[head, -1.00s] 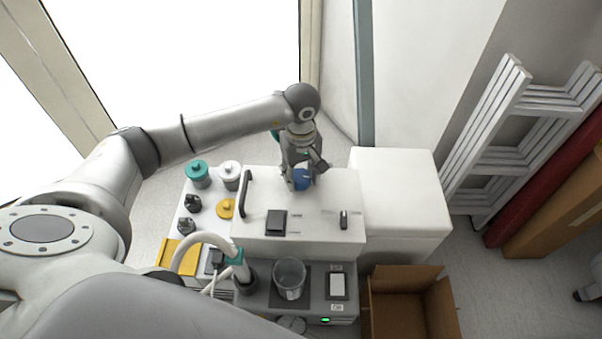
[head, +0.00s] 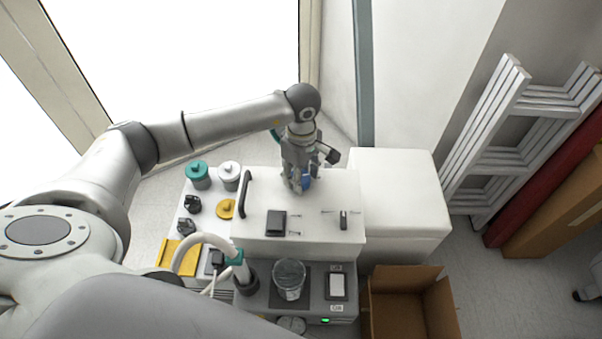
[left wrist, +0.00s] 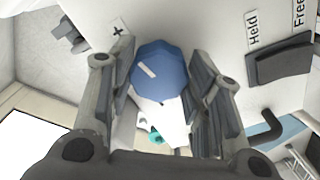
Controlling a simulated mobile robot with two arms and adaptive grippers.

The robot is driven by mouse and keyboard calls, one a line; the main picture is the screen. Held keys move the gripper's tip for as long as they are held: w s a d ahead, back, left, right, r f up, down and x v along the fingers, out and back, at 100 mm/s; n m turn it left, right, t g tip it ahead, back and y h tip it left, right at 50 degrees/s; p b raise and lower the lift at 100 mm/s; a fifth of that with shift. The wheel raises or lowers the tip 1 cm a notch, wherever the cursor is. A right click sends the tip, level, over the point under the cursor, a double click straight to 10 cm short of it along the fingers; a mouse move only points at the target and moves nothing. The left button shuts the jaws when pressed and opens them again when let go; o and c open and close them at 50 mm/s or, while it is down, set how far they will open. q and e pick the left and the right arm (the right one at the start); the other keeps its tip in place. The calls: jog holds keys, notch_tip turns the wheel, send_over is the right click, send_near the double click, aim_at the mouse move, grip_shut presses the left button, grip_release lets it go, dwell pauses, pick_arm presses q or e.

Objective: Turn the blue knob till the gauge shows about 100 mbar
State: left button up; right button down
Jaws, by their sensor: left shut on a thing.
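The blue knob (head: 307,183) sits on top of the white box (head: 340,225) and is partly hidden by my left gripper (head: 299,187). In the left wrist view the knob (left wrist: 160,68) is faceted, with a short pale mark on its top. The fingers of my left gripper (left wrist: 158,85) stand on either side of it, shut on it. A "+" label (left wrist: 118,30) lies beside the knob. I cannot make out a gauge reading in either view. My right gripper is not in view.
A black handle (head: 245,194), a dark switch (head: 276,222) and a small lever (head: 343,220) are on the box top. A glass beaker (head: 289,278) stands in front. An open cardboard box (head: 412,305) is at the front right. Teal (head: 197,172) and white jars stand left.

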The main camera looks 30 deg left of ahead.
pick_arm(q)
jog(key=n, duration=0.4)
jog(key=shift+n, duration=0.3)
jog(key=n+p, duration=0.1)
jog(key=n, duration=0.4)
jog(key=shift+w, duration=0.15)
jog(key=shift+n+p, duration=0.35)
jog(key=shift+n, duration=0.15)
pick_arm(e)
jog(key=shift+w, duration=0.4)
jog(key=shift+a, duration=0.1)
pick_arm(q)
jog(key=o, duration=1)
